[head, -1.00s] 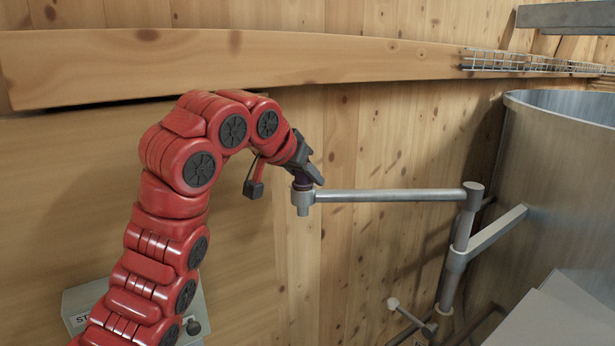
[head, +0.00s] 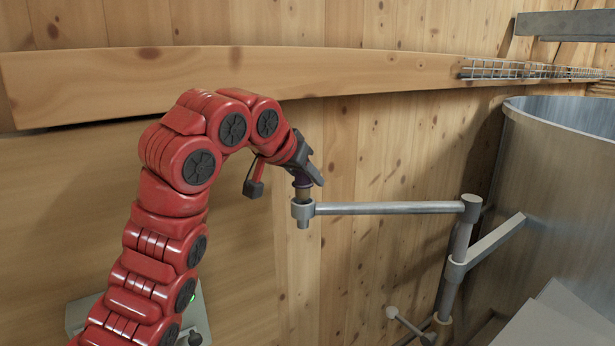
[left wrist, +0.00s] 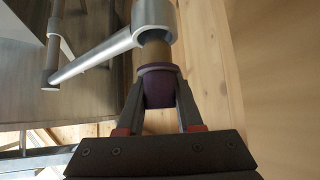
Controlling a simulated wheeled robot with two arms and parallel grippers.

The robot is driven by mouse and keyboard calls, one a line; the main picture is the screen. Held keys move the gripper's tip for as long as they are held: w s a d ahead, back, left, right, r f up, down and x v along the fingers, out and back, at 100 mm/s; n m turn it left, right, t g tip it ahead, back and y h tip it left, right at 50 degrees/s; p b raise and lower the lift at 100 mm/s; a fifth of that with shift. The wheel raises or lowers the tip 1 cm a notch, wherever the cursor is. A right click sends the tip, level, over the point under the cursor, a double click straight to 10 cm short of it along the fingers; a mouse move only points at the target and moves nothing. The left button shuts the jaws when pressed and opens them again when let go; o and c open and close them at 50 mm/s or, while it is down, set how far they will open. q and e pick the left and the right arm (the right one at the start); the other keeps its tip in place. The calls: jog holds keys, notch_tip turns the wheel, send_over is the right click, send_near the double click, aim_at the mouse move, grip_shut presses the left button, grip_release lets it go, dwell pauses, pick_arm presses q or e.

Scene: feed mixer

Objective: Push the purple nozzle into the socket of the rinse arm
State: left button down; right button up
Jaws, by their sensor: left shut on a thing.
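The purple nozzle (head: 302,181) is held upright above the end of the rinse arm (head: 390,208). My left gripper (head: 305,174) is shut on its purple collar, which shows between the fingers (left wrist: 160,105) in the left wrist view (left wrist: 158,88). A brown stem of the nozzle is exposed between the collar and the socket (head: 303,211). The stem meets the mouth of the socket (left wrist: 155,32); how deep its end sits inside is hidden. The collar stands clear of the socket rim. My right gripper is in neither view.
The rinse arm joins a grey post (head: 460,240) beside a large metal tank (head: 570,180) at the right. A wooden plank wall and a beam (head: 240,78) stand behind. A grey box (head: 85,312) sits at the lower left, partly behind my arm.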

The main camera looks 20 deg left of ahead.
pick_arm(q)
jog(key=shift+b, duration=0.55)
dwell(1.5)
jog(key=shift+f+b, duration=1.4)
jog(key=shift+b, duration=0.05)
jog(key=c, duration=0.7)
grip_release()
jog(key=shift+s, duration=0.1)
jog(key=shift+o, duration=1.1)
